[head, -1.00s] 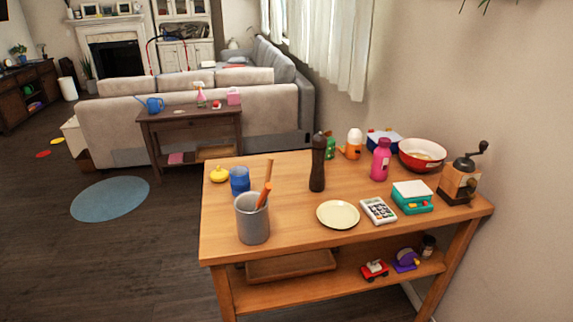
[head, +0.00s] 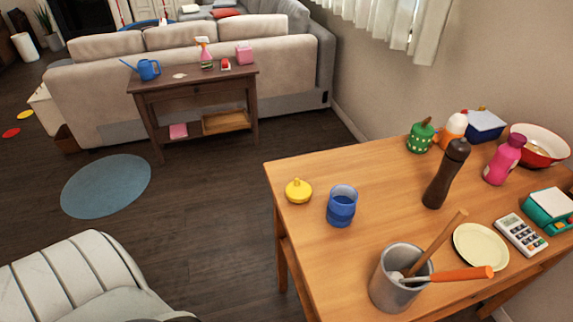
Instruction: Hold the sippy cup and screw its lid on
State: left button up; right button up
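A translucent blue cup (head: 341,207) stands upright near the left edge of the wooden table in the head view. Its top looks open, with no lid on it. A small yellow lid (head: 298,191) with a raised spout lies on the table just left of the cup, close to the table's corner and apart from the cup. Neither of my grippers is in view.
A grey utensil crock (head: 392,290) with long handles sticking out stands in front of the cup. A dark pepper mill (head: 446,175) and a cream plate (head: 481,247) are to the right. The tabletop behind the cup is clear.

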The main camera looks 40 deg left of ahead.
aim_at(343, 199)
jog(key=i+j, duration=0.1)
jog(key=j, duration=2.45)
jog(key=i+z, duration=0.05)
